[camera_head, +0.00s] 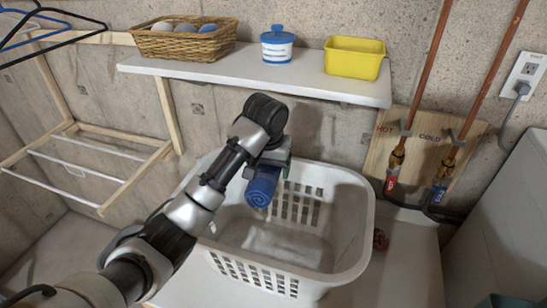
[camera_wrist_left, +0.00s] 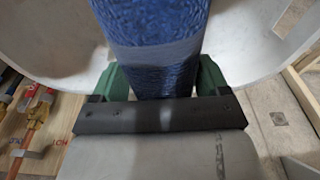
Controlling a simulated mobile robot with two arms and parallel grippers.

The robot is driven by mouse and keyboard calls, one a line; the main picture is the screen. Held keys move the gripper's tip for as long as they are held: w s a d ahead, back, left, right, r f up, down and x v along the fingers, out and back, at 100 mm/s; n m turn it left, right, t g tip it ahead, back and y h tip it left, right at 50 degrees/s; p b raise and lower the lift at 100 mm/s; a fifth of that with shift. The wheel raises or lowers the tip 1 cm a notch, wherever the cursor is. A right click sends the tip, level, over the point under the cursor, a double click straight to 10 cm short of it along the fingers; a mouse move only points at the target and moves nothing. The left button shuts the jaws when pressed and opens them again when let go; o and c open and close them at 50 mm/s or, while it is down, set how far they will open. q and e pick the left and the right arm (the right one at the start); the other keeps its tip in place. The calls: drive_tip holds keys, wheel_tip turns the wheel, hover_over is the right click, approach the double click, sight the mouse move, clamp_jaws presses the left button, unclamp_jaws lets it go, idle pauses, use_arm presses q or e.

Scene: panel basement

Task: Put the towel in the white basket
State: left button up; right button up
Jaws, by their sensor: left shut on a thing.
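A rolled blue towel (camera_head: 262,187) hangs from my left gripper (camera_head: 272,165), above the far left part of the white basket (camera_head: 350,250). In the left wrist view the blue towel (camera_wrist_left: 150,45) sits between the green fingers of my left gripper (camera_wrist_left: 153,80), with the pale basket wall (camera_wrist_left: 245,45) behind it. The gripper is shut on the towel. The visible basket floor is bare. My left arm hides part of the basket's left side. My right gripper is not in view.
A white shelf (camera_head: 230,77) above the basket holds a wicker basket (camera_head: 185,42), a blue-lidded tub (camera_head: 277,46) and a yellow bin (camera_head: 354,60). Hot and cold pipes (camera_head: 425,70) run down at the right. A wooden drying rack (camera_head: 105,160) is at the left.

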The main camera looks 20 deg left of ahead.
sight(266, 167)
use_arm(q)
drive_tip(key=shift+s+d+f, duration=0.25)
drive_tip(key=shift+s+f, duration=0.8)
drive_tip(key=shift+s, duration=0.15)
drive_tip(key=shift+w+a+f, duration=0.1)
drive_tip(key=shift+w+f, duration=0.15)
drive_tip(key=shift+f, duration=0.25)
drive_tip(key=shift+w+a+f, duration=0.1)
drive_tip(key=shift+w+f, duration=0.1)
drive_tip(key=shift+f, duration=0.7)
drive_tip(key=shift+s, duration=0.1)
drive_tip(key=o, duration=1)
drive_tip(key=shift+c, duration=0.2)
drive_tip(key=shift+r, duration=0.15)
wheel_tip(266, 167, up, 4)
drive_tip(key=shift+s+r, duration=0.1)
drive_tip(key=shift+s+a+r, duration=0.1)
drive_tip(key=shift+s+r, duration=0.15)
drive_tip(key=shift+r, duration=0.4)
drive_tip(key=shift+s+r, duration=0.25)
drive_tip(key=shift+r, duration=1)
drive_tip(key=shift+s+r, duration=0.2)
drive_tip(key=shift+r, duration=1)
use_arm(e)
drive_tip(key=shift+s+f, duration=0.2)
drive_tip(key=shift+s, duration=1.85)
